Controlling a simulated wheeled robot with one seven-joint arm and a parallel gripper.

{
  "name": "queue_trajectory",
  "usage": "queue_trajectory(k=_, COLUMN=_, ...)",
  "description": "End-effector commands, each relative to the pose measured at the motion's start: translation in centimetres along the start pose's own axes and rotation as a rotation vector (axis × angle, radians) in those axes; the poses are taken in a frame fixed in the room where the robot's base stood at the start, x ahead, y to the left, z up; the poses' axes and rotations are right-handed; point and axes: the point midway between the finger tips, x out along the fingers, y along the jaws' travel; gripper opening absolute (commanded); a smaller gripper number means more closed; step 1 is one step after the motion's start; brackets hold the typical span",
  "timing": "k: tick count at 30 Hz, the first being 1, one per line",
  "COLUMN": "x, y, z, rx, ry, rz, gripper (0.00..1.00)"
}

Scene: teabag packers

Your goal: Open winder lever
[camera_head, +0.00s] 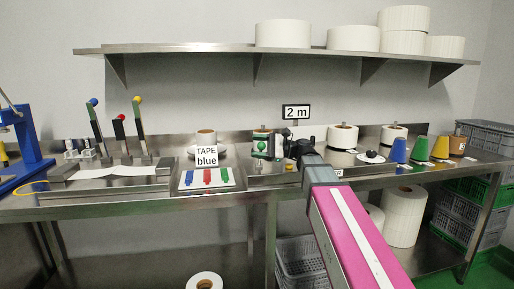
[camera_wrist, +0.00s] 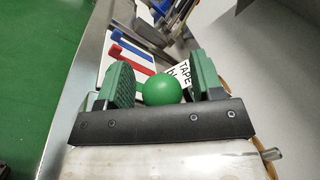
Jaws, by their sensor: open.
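A green ball knob (camera_wrist: 161,89) sits between the two green pads of my gripper (camera_wrist: 163,78) in the wrist view. It looks like a lever's knob, but the lever's shaft is hidden. The pads stand apart on either side of the knob, with a gap visible at least on the right. In the head view my gripper (camera_head: 266,147) is above the middle of the bench, at the end of my pink arm, and the green knob (camera_head: 262,146) shows at its tip. My gripper is open. The winder's body is mostly hidden behind my gripper.
A white panel with blue, red and green bars (camera_head: 206,179) and a "TAPE blue" sign (camera_head: 207,156) are left of my gripper. Levers with blue, red and yellow knobs (camera_head: 119,118) stand farther left. White rolls (camera_head: 342,136) and coloured cones (camera_head: 420,150) are to the right.

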Motion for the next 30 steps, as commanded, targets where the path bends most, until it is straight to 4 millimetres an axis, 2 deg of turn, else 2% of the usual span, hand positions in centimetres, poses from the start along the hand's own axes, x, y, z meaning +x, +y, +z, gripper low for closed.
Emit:
queue_trajectory(k=18, x=-9.3, y=0.0, z=-0.1, rx=0.001, ry=0.002, rz=-0.001, gripper=0.61)
queue_trajectory(k=24, x=-10.5, y=0.0, z=0.0, rx=0.001, ry=0.001, rz=0.0, gripper=0.61)
queue_trajectory(k=30, x=-10.6, y=0.1, z=0.0, rx=0.001, ry=0.0, rz=0.001, gripper=0.61)
